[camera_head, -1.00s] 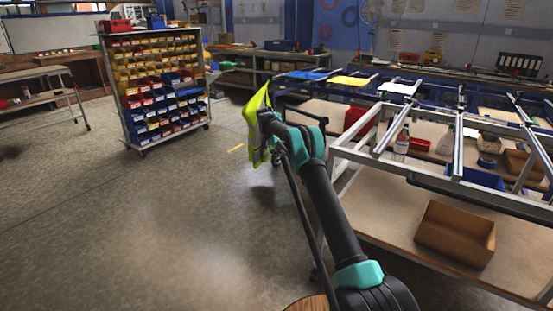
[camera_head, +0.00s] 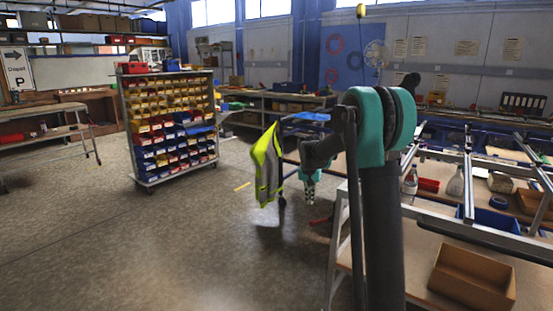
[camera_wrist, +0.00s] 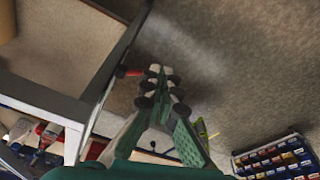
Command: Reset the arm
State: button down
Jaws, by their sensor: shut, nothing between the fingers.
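My arm rises at the right of the middle in the head view, bent at a teal joint. My gripper (camera_head: 310,194) hangs below the forearm and points down, beside the bench on the right. In the wrist view my gripper (camera_wrist: 158,78) has its fingers together with nothing between them. A yellow-green high-visibility vest (camera_head: 267,165) hangs just left of my gripper in the head view. My arm hides part of the benches behind it.
A metal-framed bench (camera_head: 425,240) with a cardboard box (camera_head: 472,278) stands close at the right. A rack of coloured bins (camera_head: 172,125) stands at the back left. A small table (camera_head: 45,135) is at the far left. The floor at the left and centre is clear.

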jog(key=s+d+f+n, duration=0.1)
jog(key=s+f, duration=0.1)
jog(key=s, duration=1.1)
jog(key=s+d+f+n+t, duration=0.1)
jog(key=s+d+f, duration=0.1)
jog(key=s, duration=1.1)
jog(key=s+d+f+n+t+y, duration=0.1)
jog(key=s+f, duration=0.3)
jog(key=s, duration=0.9)
jog(key=shift+s+d+f+n, duration=0.2)
jog(key=shift+s+d+n, duration=0.1)
jog(key=shift+d, duration=0.35)
